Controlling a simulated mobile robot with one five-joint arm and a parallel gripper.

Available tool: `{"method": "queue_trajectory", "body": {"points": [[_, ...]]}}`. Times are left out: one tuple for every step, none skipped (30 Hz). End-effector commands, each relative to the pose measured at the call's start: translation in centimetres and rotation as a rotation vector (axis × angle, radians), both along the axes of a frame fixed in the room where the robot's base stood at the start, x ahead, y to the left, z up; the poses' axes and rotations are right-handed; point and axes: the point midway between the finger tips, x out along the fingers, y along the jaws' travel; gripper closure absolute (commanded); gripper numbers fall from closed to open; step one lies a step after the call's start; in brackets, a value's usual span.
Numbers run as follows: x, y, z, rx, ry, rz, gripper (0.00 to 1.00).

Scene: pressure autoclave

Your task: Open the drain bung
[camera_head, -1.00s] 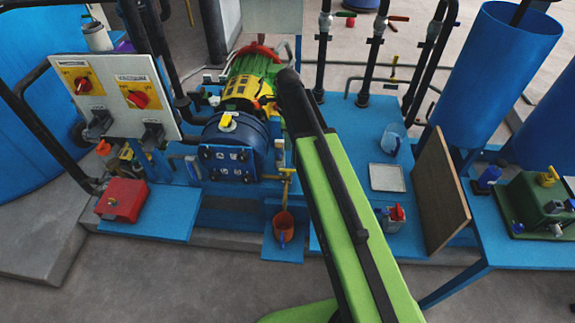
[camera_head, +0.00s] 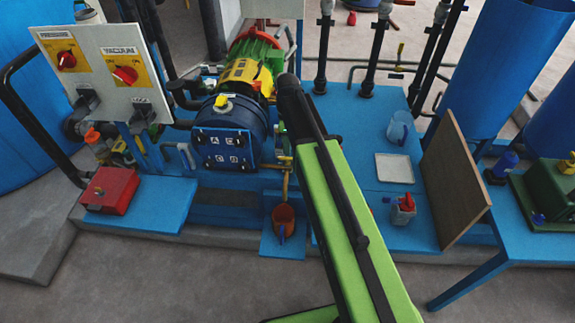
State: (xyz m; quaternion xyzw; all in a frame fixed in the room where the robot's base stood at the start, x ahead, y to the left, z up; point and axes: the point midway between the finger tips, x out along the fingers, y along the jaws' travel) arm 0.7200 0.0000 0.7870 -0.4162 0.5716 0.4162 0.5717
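The blue vessel (camera_head: 210,125) lies on its side with a bolted, lettered end plate (camera_head: 220,150) facing me. A thin brass pipe (camera_head: 285,180) hangs at its right, above an orange cup (camera_head: 284,222) on a low blue ledge. A small yellow piece (camera_head: 281,160) sits at the pipe's top. I cannot make out which part is the drain bung. My green and black arm crosses the middle of the view, and its black far end is just right of the vessel. My gripper is hidden behind the arm.
A red box (camera_head: 110,190) and a switch panel (camera_head: 103,72) stand at the left. Right of my arm are a clear jug (camera_head: 399,129), a white tray (camera_head: 394,168), a small red-topped container (camera_head: 403,210) and a leaning brown board (camera_head: 455,185). The grey floor in front is clear.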

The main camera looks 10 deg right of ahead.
Motion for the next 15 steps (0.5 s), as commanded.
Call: {"method": "queue_trajectory", "body": {"points": [[0.0, 0.0, -2.2, 0.0, 0.0, 0.0, 0.64], [0.0, 0.0, -2.8, 0.0, 0.0, 0.0, 0.64], [0.0, 0.0, -3.6, 0.0, 0.0, 0.0, 0.64], [0.0, 0.0, -4.2, 0.0, 0.0, 0.0, 0.64], [0.0, 0.0, -4.7, 0.0, 0.0, 0.0, 0.64], [0.0, 0.0, -5.4, 0.0, 0.0, 0.0, 0.64], [0.0, 0.0, -5.8, 0.0, 0.0, 0.0, 0.64], [0.0, 0.0, -6.1, 0.0, 0.0, 0.0, 0.64], [0.0, -0.1, -6.4, 0.0, 0.0, 0.0, 0.64], [0.0, -0.1, -6.5, 0.0, 0.0, 0.0, 0.64], [0.0, -0.1, -6.6, 0.0, 0.0, -0.001, 0.64], [0.0, -0.1, -6.6, 0.0, 0.0, -0.001, 0.64], [0.0, -0.1, -6.6, 0.0, 0.0, -0.001, 0.64], [0.0, -0.1, -6.5, 0.0, 0.0, -0.001, 0.64], [0.0, -0.1, -6.4, 0.0, 0.0, -0.001, 0.64]]}}
